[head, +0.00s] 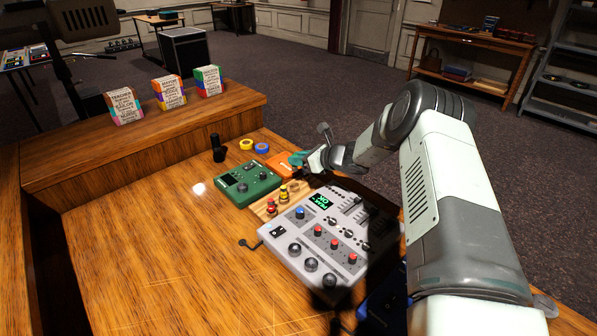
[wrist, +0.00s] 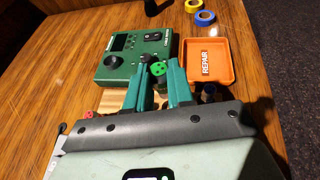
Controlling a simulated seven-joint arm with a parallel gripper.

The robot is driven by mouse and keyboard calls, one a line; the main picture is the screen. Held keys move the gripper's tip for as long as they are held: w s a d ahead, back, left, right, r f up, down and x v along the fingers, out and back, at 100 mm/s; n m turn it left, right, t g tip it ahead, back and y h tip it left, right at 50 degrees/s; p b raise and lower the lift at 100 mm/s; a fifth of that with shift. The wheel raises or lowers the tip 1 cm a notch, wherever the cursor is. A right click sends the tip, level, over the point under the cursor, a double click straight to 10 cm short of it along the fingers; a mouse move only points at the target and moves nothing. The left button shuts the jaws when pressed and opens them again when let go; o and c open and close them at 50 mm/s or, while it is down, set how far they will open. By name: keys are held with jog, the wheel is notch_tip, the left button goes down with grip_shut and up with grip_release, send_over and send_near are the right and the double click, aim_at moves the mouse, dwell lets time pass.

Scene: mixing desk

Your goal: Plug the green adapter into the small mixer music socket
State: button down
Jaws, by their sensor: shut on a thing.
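My gripper (wrist: 159,66) has its teal fingers shut on the green adapter (wrist: 158,70), whose round green end shows between the fingertips in the wrist view. In the head view my gripper (head: 298,160) is over the back of the desk, near the orange tray and behind the wooden block; I cannot make out the adapter there. A grey mixer (head: 285,236) with a lit green display, knobs and sliders lies at the front right. A green device (head: 247,185) with a small screen and knob lies to its left; it also shows in the wrist view (wrist: 118,58). I cannot make out the music socket.
A wooden block (head: 263,209) with red and yellow adapters (head: 284,194) stands between the green device and the mixer. An orange tray marked REPAIR (wrist: 205,62) lies behind. Tape rolls (head: 262,148) and a black upright object (head: 218,150) stand farther back. The desk's left side is clear.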

jog(key=s+n+g, duration=0.1)
jog(key=s, duration=0.4)
jog(key=s+d+g+y, duration=0.1)
jog(key=s, duration=0.3)
jog(key=s+n+g, duration=0.1)
jog(key=s, duration=0.4)
jog(key=shift+s+d+r+n+y, duration=0.2)
jog(key=shift+s+d+n+y, duration=0.05)
jog(key=shift+s+n+y, duration=0.1)
jog(key=s+r+n+g, duration=0.2)
jog(key=s, duration=1)
jog(key=shift+s+f, duration=0.1)
jog(key=shift+f, duration=3)
jog(key=shift+f+y, duration=0.25)
jog(key=shift+f, duration=0.35)
jog(key=c, duration=1.3)
grip_release()
jog(key=shift+o, duration=0.2)
jog(key=shift+v, duration=5.45)
